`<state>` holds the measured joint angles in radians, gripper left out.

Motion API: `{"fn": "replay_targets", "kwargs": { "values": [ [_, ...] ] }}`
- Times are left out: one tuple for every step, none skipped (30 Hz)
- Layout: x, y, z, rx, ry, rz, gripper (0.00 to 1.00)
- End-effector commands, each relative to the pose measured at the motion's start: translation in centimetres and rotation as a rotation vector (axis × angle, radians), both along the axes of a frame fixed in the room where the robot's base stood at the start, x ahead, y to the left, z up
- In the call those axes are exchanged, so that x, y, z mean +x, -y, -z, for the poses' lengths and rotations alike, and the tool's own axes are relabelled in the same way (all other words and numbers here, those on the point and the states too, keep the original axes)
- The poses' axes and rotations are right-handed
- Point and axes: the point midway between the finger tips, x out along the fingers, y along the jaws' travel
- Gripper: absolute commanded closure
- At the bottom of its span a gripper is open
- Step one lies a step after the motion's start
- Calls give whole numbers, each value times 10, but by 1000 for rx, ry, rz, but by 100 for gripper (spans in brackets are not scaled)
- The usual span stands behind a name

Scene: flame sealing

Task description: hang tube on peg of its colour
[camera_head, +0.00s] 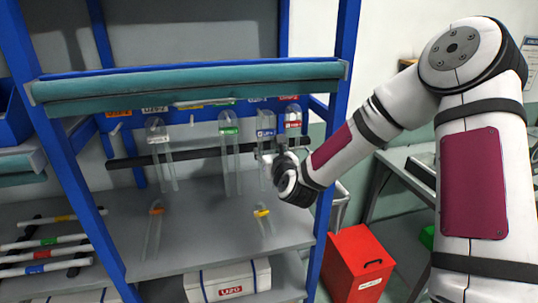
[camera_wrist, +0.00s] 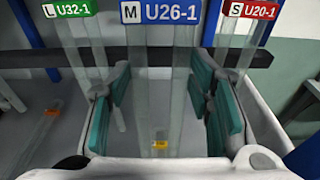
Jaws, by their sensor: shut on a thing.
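My gripper (camera_head: 281,160) is at the right end of the hanging row on the shelf rack. In the wrist view its teal pads (camera_wrist: 163,104) stand on either side of a clear tube with a blue label (camera_wrist: 160,12) reading M U26-1, and it is shut on this tube. In the head view the blue-labelled tube (camera_head: 265,133) hangs upright, partly hidden by my gripper. A green-labelled tube (camera_head: 229,130) hangs to its left and a red-labelled tube (camera_head: 293,117) to its right. Another clear tube (camera_head: 157,133) hangs further left.
A dark bar (camera_head: 190,154) crosses behind the tubes. Clear pieces with an orange clip (camera_head: 156,208) and a yellow clip (camera_head: 262,212) lie on the grey shelf. White rods with coloured bands (camera_head: 45,240) are at left. A blue post (camera_head: 340,90) stands close right; a red bin (camera_head: 358,260) is below.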

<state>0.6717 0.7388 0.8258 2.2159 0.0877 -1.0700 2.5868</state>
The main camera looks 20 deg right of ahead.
Motion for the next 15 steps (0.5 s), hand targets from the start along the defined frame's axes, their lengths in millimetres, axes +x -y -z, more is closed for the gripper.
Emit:
{"fn": "replay_targets", "kwargs": {
  "values": [
    [4, 0, 1, -1, 1, 0, 86],
    [5, 0, 1, -1, 1, 0, 86],
    [7, 0, 1, -1, 1, 0, 86],
    [8, 0, 1, -1, 0, 0, 86],
    [10, 0, 1, -1, 0, -1, 86],
    [11, 0, 1, -1, 0, 0, 86],
    [12, 0, 1, -1, 1, 0, 86],
    [14, 0, 1, -1, 1, 0, 86],
    [15, 0, 1, -1, 1, 0, 86],
    [17, 0, 1, -1, 1, 0, 86],
    [18, 0, 1, -1, 1, 0, 86],
    [19, 0, 1, -1, 1, 0, 86],
    [21, 0, 1, -1, 1, 1, 86],
    [22, 0, 2, 0, 1, 1, 86],
    [24, 0, 2, 0, 1, 0, 86]
  ]
}}
